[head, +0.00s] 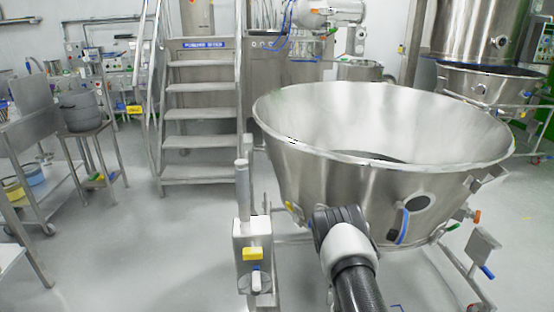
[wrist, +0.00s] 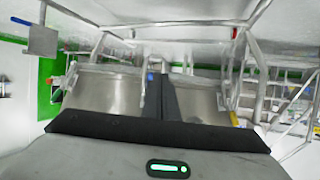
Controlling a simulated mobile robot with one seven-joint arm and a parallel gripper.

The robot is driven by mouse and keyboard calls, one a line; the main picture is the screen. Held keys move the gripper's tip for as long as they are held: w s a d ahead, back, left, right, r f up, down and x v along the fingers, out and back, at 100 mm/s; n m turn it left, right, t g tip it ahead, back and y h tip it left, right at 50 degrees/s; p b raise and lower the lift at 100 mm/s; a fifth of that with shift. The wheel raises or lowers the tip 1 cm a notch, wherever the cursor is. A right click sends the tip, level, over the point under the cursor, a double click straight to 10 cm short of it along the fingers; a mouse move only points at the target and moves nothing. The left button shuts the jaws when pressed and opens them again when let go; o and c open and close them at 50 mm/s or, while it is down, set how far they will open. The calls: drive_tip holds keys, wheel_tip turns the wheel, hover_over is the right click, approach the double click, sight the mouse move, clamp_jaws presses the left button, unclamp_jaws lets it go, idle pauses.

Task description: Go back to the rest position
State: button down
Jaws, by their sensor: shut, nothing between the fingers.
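My arm (head: 352,265) rises from the bottom of the head view, in front of the large steel bowl (head: 290,165). Its dark joint overlaps the bowl's lower wall; I cannot tell whether they touch. My gripper's fingers are not visible in the head view. In the wrist view my gripper (wrist: 178,88) shows as dark, closed fingers beyond a grey housing with a green light. Nothing shows between them. Steel surfaces stand behind the fingers on both sides.
A post with a yellow-marked box (head: 252,240) stands left of the bowl. Steel steps (head: 203,115) rise behind it. A pot (head: 80,110) sits on a stand at left. A second vessel (head: 480,85) is at back right. Floor between the left stands and the bowl is clear.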

drive_tip(key=w+a+r+g+y, duration=0.1)
drive_tip(key=w+a+r, duration=0.1)
drive_tip(key=r, duration=0.7)
drive_tip(key=w+a+r+g, duration=0.1)
drive_tip(key=w+a+r, duration=0.1)
drive_tip(key=r, duration=0.6)
drive_tip(key=s+a+r+g+y, duration=0.1)
drive_tip(key=s+a+r, duration=0.2)
drive_tip(key=r, duration=0.5)
drive_tip(key=s+a+r+y, duration=0.1)
drive_tip(key=s+a+r, duration=0.15)
drive_tip(key=r, duration=0.55)
drive_tip(key=s+a+r+n+g+y, duration=0.1)
drive_tip(key=s+a+r, duration=0.1)
drive_tip(key=s+r, duration=0.45)
drive_tip(key=s+a+r+n+g+y, duration=0.15)
drive_tip(key=s+r, duration=0.25)
drive_tip(key=s, duration=0.5)
drive_tip(key=s+a+r+n+g, duration=0.1)
drive_tip(key=s+a+r+n, duration=0.1)
drive_tip(key=s, duration=1.5)
wheel_tip(320, 180, up, 28)
drive_tip(key=p, duration=2.8)
drive_tip(key=shift+s+d+h, duration=0.15)
drive_tip(key=shift+s+h, duration=0.15)
drive_tip(key=shift+h, duration=0.05)
drive_tip(key=shift+f+g, duration=0.15)
drive_tip(key=shift+g, duration=0.1)
